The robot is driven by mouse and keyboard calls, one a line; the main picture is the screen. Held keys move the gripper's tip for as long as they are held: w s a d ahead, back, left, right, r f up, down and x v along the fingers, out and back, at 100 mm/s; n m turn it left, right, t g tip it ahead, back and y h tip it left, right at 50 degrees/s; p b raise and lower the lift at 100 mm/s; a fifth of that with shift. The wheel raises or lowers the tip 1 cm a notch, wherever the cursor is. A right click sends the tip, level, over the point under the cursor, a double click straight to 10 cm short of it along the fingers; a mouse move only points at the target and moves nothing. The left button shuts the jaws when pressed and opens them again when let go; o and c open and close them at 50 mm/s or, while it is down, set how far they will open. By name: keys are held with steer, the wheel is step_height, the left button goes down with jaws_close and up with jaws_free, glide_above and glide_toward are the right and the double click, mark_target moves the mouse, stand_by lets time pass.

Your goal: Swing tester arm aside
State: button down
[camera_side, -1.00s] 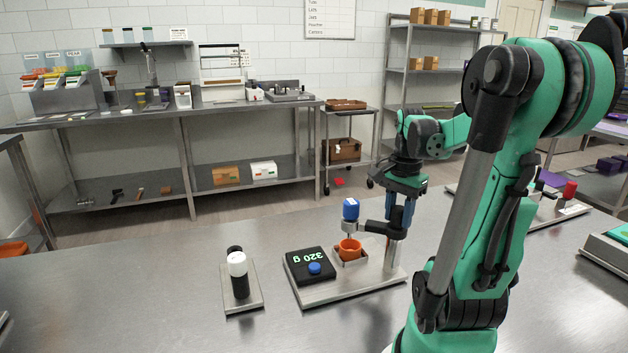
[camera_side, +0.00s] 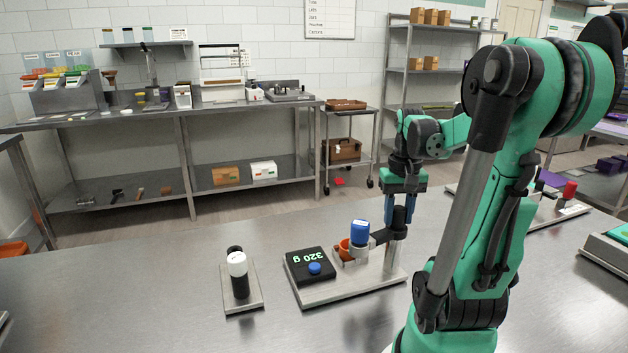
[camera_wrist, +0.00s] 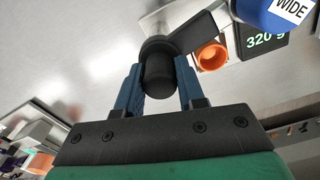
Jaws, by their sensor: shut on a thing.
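The tester stands on a metal base plate (camera_side: 340,290). Its black swing arm (camera_side: 380,237) reaches from a post and carries a blue head (camera_side: 360,231). The head partly hides the orange cup (camera_side: 344,249) in the side view. In the wrist view the cup (camera_wrist: 210,56) shows open from above, with the blue head (camera_wrist: 265,14), labelled WIDE, off to its upper right. My gripper (camera_side: 398,214) points down over the post. Its blue fingers are shut on the black knob (camera_wrist: 160,75) at the arm's pivot.
Another device with a red knob (camera_side: 570,190) is behind my arm at right. The steel table's left front is clear.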

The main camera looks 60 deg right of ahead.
mark_target(398, 207)
steer(key=shift+n, duration=1.1)
steer(key=c, duration=0.5)
jaws_free()
steer(key=shift+c, duration=0.2)
steer(key=shift+r, duration=0.1)
steer(key=shift+r, duration=2.75)
